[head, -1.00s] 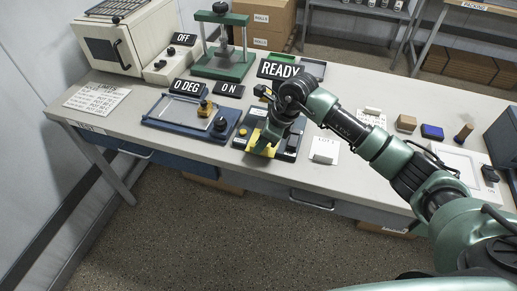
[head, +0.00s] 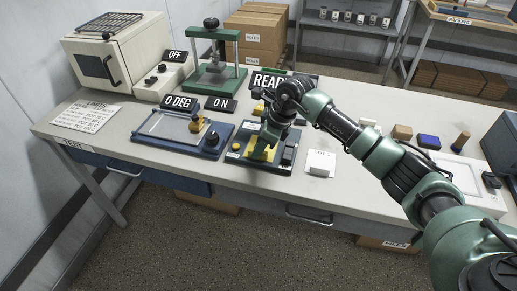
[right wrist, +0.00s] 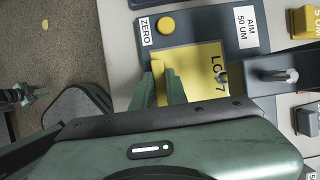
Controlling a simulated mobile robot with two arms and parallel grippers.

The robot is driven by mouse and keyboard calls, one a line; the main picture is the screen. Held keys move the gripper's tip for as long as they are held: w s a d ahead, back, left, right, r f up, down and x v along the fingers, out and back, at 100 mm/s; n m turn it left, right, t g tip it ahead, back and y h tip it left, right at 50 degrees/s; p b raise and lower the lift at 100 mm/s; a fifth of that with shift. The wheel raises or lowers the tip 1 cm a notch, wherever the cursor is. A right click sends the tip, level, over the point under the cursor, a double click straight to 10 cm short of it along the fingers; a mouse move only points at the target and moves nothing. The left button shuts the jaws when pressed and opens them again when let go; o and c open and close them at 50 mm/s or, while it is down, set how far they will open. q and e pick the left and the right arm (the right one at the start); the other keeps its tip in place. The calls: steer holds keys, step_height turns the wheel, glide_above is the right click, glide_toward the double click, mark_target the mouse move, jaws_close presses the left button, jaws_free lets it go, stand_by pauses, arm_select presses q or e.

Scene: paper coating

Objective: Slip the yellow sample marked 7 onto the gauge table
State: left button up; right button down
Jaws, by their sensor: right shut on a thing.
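The yellow sample (right wrist: 200,60) shows in the right wrist view with lettering that ends in 7. It lies flat over the dark gauge table (right wrist: 208,20), beside a round yellow button and a ZERO label. My right gripper (right wrist: 162,80) is shut on the sample's raised yellow grip near its left edge. In the head view my right gripper (head: 264,145) is low over the gauge, and the sample (head: 262,153) shows partly under it. A small part of what looks like my left gripper (right wrist: 28,96) shows at the wrist view's left edge, too small to read.
A blue coating bed (head: 150,146) stands left of the gauge and a white LOT card (head: 320,163) right of it. A READY sign (head: 268,80) stands behind. A green press (head: 215,75) and an oven (head: 110,60) are farther back. The bench front edge is close.

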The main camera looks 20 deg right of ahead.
steer(key=c, duration=1.3)
jaws_free()
steer(key=shift+c, duration=0.2)
steer(key=b+v, duration=0.1)
steer(key=v, duration=0.6)
steer(key=shift+d+r+b, duration=0.2)
steer(key=shift+r+b, duration=0.1)
steer(key=shift+r, duration=0.05)
steer(key=shift+s, duration=0.15)
